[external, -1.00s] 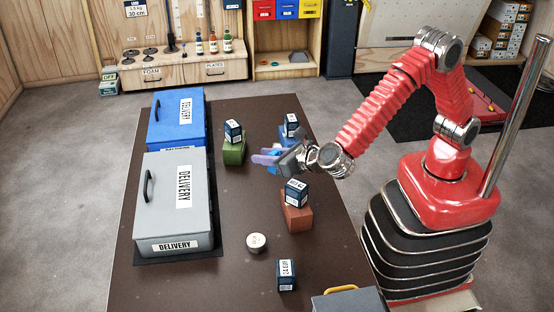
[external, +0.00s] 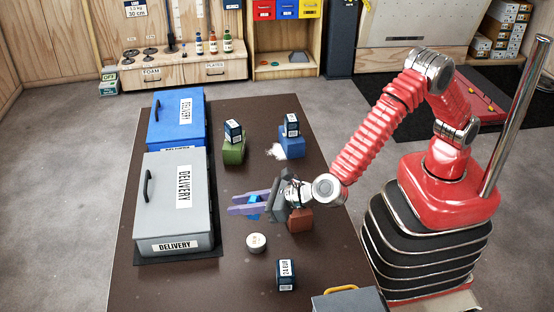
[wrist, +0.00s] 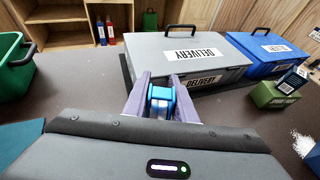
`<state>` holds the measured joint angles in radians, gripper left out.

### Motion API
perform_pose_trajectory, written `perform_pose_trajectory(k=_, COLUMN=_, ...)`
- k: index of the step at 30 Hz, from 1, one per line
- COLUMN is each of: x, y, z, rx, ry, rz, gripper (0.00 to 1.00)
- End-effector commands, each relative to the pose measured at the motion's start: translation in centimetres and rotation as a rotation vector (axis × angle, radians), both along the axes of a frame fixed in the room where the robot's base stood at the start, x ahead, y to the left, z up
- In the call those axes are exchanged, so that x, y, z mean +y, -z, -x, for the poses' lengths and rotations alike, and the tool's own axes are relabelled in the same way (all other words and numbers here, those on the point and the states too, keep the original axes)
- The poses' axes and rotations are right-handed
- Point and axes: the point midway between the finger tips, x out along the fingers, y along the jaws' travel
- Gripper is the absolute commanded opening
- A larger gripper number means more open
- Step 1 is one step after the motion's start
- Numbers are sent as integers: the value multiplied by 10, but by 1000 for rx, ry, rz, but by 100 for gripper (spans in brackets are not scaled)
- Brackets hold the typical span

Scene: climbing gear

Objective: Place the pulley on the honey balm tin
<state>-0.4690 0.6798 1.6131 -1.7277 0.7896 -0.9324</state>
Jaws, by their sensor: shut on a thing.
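My gripper (external: 238,204) is shut on the blue pulley (external: 253,207). The pulley shows between the purple fingers in the wrist view (wrist: 161,99). The honey balm tin (external: 256,242), a small round tin with a pale lid, stands on the dark table. In the external view the pulley is above the table, just beyond the tin in the picture, and apart from it. The tin cannot be made out in the wrist view, where my gripper body hides the foreground. Nothing is seen on the tin's lid.
The grey delivery box (external: 176,200) and blue delivery box (external: 176,118) stand at left. A green block (external: 233,152) and a blue block (external: 292,147) carry small dark boxes. A red block (external: 299,220) is partly behind my gripper. Another dark box (external: 286,275) stands in front, right of the tin.

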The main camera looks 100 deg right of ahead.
Motion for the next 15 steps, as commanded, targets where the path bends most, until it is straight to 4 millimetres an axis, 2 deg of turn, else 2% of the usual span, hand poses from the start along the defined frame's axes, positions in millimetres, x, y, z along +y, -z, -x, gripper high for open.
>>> perform_pose_trajectory(k=9, x=0, y=2, z=0, rx=0, ry=1, rz=0, gripper=0)
perform_pose_trajectory(k=15, x=-1, y=26, z=0, rx=3, ry=1, rz=3, gripper=0)
